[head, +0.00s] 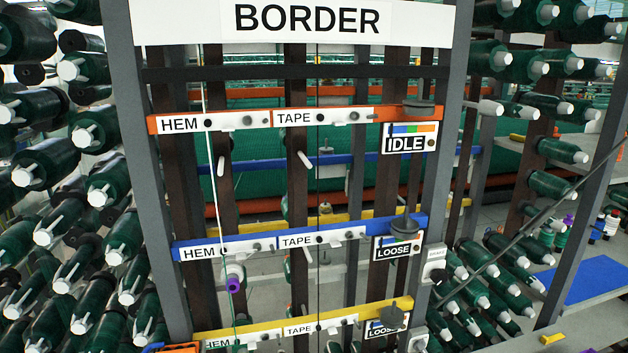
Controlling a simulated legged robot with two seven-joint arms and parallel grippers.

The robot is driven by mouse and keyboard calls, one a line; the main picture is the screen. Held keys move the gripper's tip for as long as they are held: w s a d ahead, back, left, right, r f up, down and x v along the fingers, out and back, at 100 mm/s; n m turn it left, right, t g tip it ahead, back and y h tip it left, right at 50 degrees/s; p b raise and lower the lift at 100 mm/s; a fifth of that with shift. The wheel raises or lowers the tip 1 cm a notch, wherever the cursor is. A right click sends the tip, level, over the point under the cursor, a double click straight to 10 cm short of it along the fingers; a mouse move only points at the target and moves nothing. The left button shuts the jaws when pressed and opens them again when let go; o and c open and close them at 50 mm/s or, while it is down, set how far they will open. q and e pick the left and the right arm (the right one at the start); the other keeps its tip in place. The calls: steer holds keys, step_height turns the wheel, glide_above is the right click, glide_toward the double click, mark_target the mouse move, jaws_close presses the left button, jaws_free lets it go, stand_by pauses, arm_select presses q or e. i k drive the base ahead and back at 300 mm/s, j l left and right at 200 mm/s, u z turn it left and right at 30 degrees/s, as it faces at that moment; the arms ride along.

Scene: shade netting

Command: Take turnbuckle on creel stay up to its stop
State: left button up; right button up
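A thin dark diagonal stay (580,184) runs from the right edge down and left toward the frame's right post. It looks thicker in its upper part, but I cannot tell a turnbuckle body or its stop on it at this size. The creel frame (455,110) stands upright in the middle under a white BORDER sign (300,20). Neither of my grippers shows in the head view.
Orange (240,122), blue (270,244) and yellow (250,332) rails cross the frame, with IDLE (404,138) and LOOSE tags. Green spools (75,205) crowd the left side. A shelf with a blue mat (590,279) is at right.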

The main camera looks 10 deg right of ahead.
mark_target(531, 226)
steer(key=z, duration=1.55)
steer(key=i+l+u, duration=0.45)
steer(key=l+u, duration=0.25)
steer(key=i+l+u, duration=0.1)
steer(key=l+u, duration=0.25)
steer(key=l, duration=0.25)
steer(key=i+l+u, duration=0.1)
steer(key=l+u, duration=0.25)
steer(key=l, duration=0.2)
steer(key=l+u, duration=0.35)
steer(key=l, duration=0.15)
